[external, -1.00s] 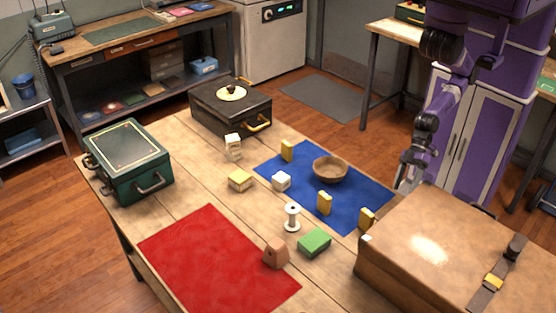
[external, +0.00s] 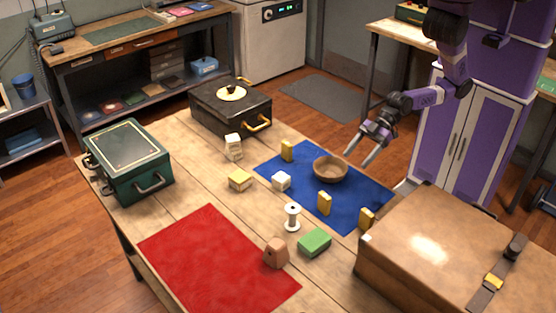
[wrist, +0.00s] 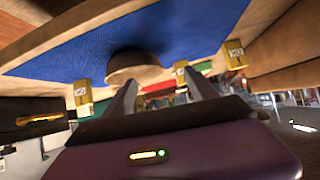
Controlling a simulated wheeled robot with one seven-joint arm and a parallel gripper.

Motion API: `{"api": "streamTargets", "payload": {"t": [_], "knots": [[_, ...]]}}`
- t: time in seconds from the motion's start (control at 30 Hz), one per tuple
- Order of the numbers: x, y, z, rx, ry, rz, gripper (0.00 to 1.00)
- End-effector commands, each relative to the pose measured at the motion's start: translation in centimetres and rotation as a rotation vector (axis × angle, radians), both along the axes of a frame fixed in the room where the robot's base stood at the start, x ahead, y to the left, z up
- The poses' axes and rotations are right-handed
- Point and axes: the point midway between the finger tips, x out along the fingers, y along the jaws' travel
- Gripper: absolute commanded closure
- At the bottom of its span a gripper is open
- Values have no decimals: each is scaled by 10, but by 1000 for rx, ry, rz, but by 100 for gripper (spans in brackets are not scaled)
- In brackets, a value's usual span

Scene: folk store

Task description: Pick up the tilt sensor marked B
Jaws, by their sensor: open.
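Several small yellow blocks that look like the tilt sensors stand upright on the blue mat (external: 350,216): one at the back left (external: 287,151), one at the front (external: 324,203) and one beside the brown case (external: 367,218). In the wrist view they show at the left (wrist: 79,98), centre and right (wrist: 235,55), with pale marked faces. I cannot read the letters, so I cannot tell which is B. My gripper (external: 360,158) is open and empty, above the mat's right side, just right of the wooden bowl (external: 330,169) and apart from every block.
The large brown case (external: 440,250) fills the table's right; a black case (external: 215,108) and green case (external: 128,172) stand farther back. The red mat (external: 210,262) is mostly clear.

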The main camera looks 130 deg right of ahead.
Motion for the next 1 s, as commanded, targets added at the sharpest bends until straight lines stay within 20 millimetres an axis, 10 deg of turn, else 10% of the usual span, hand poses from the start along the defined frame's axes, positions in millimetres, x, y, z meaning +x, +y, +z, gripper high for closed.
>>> {"api": "streamTargets", "payload": {"t": [0.2, 1.0], "knots": [[45, -21, 8, -188, -167, 15, 33], [123, 22, 12, -238, -351, 23, 33]]}}
